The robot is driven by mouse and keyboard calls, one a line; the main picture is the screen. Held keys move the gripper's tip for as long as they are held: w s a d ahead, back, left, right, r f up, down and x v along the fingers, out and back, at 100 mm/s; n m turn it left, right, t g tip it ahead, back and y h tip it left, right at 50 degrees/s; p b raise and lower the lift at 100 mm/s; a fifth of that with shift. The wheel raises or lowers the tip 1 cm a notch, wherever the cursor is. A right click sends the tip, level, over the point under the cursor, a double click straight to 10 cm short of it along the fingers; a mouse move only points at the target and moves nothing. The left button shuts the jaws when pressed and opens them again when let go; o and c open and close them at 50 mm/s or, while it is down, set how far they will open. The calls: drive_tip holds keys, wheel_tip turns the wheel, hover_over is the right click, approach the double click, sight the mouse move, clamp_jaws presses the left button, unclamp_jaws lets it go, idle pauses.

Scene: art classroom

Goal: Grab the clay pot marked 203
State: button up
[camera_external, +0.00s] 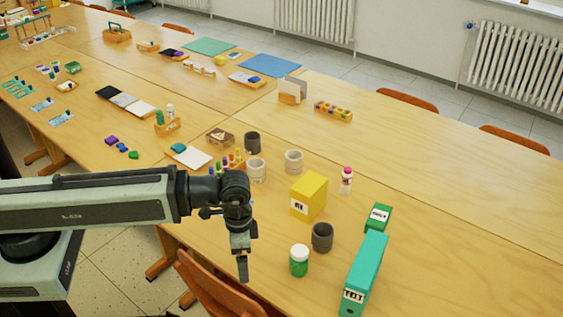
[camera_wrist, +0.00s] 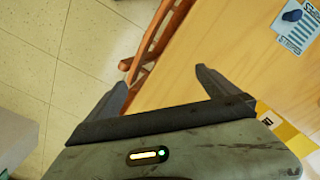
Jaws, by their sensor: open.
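Several cup-shaped pots stand on the near table in the external view. A dark grey pot (camera_external: 322,238) is beside the yellow box, and another dark grey pot (camera_external: 253,143) is farther back. Two pale grey pots, one at left (camera_external: 257,172) and one at right (camera_external: 294,162), stand between them. I cannot read the number 203 on any of them. My gripper (camera_external: 242,266) points down near the table's front edge, left of the near dark pot and apart from it. In the wrist view my gripper (camera_wrist: 162,85) is open and empty, with no pot between its fingers.
A chair (camera_external: 222,289) is below my gripper. The table's right side (camera_external: 450,190) is clear.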

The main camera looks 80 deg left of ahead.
drive_tip(key=shift+c, duration=1.2)
